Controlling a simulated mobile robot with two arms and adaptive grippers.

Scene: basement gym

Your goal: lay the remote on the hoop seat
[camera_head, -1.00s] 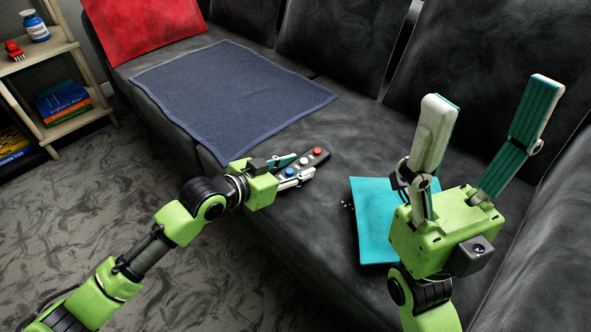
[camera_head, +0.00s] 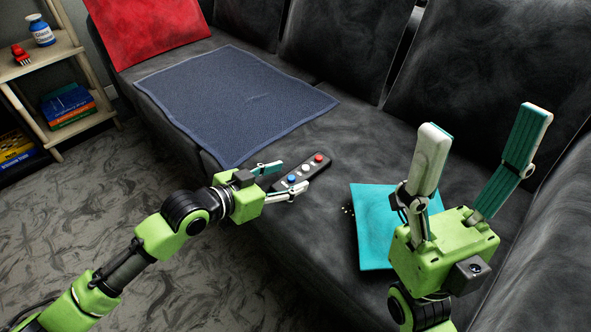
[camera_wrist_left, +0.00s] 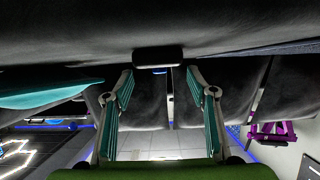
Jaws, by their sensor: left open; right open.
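The dark remote (camera_head: 314,167) with red, white and blue buttons lies on the black sofa seat (camera_head: 300,235). My left gripper (camera_head: 295,175) is open at the remote's near end, with a finger to each side. In the left wrist view the remote's end (camera_wrist_left: 158,60) shows centred beyond the spread fingers of my left gripper (camera_wrist_left: 159,78), with a gap at each side. My right gripper (camera_head: 486,120) is open and empty, pointing up at the right above the sofa. I cannot make out a separate hoop seat in these views.
A blue-grey blanket (camera_head: 235,100) lies left of the remote and a teal cushion (camera_head: 370,225) right of it. A red cushion (camera_head: 145,30) is at the far left. A wooden shelf (camera_head: 85,120) stands beside the sofa. Sofa backrests (camera_head: 340,50) rise behind.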

